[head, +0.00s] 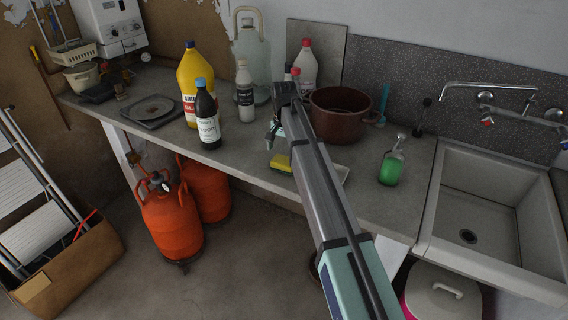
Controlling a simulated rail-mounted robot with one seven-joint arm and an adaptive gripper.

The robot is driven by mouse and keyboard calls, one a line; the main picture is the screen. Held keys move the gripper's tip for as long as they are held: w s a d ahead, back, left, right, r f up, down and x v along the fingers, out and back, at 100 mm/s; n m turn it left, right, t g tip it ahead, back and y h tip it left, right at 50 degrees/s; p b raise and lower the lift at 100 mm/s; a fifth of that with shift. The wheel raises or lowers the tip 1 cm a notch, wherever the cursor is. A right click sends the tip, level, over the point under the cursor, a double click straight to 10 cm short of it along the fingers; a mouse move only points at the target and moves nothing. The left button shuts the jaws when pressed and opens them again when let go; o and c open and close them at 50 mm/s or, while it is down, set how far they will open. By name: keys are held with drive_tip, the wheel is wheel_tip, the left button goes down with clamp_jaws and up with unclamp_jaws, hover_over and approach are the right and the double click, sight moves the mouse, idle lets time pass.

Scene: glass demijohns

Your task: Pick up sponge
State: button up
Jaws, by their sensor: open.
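The sponge (281,163) is small, yellow with a green layer, and lies on the grey counter near its front edge in the head view. Part of its right side is close to my arm, which crosses the picture from the lower right. My gripper (272,136) is open, above and slightly left of the sponge, and appears apart from it. Its fingers are small and partly hidden by the arm, so the exact height above the counter is hard to judge.
A black bottle (207,117), a white bottle (245,92) and a yellow jug (195,78) stand left of the gripper. A brown pot (340,112) stands behind the arm. A green soap bottle (391,165) and the sink (483,208) are at right. A glass demijohn (251,50) stands behind.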

sight(284, 160)
drive_tip(key=shift+f+p, duration=1.1)
drive_tip(key=shift+f, duration=1.4)
drive_tip(key=c, duration=0.5)
